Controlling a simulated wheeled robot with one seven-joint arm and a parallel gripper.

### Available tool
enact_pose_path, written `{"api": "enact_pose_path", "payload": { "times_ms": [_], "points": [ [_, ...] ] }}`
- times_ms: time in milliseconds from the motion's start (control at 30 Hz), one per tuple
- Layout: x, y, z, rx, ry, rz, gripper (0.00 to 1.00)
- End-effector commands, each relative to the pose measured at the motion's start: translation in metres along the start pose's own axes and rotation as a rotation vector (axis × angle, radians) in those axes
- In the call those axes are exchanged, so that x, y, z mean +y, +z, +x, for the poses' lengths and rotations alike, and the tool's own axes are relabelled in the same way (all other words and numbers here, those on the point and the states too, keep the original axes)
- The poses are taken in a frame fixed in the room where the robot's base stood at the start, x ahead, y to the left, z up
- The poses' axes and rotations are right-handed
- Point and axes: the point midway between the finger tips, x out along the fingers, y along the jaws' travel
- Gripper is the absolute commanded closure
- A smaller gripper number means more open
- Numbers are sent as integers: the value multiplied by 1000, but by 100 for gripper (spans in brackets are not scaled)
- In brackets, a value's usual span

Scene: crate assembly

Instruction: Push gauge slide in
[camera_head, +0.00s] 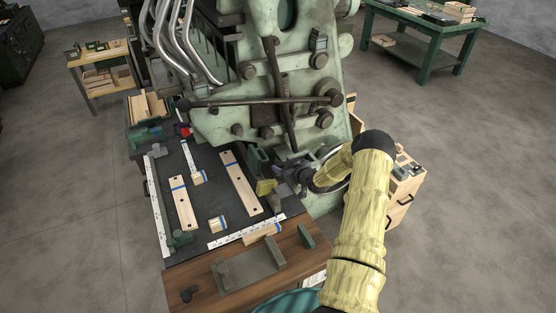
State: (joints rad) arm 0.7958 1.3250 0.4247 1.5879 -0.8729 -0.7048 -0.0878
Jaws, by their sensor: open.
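The gauge slide cannot be told for certain at this size. A dark green block (181,238) sits by the lower end of a long white ruler strip (157,205) at the left of the dark work surface (208,203). A second white ruler strip (247,231) lies along the front edge, with a pale wooden block (262,233) beside it. My gripper (283,178) is open at the right edge of the dark surface, close to a yellow block (265,187) and a green block (257,160). Its fingertips are small and partly hidden, and I see nothing held.
Wooden boards with blue bands (182,203) and (240,183) lie on the dark surface. A large pale green machine (290,65) stands directly behind. A wooden bench front (215,285) carries a grey plate (249,267). A drawer cabinet (404,185) stands right.

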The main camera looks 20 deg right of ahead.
Motion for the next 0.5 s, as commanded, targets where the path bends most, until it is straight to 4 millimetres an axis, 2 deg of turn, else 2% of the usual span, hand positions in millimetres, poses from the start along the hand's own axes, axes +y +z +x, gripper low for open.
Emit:
{"api": "enact_pose_path", "payload": {
  "times_ms": [300, 500],
  "points": [
    [-10, -3, 43, 1, -14, -6, 44],
    [-3, -1, 52, 1, -4, -2, 44]
  ]
}}
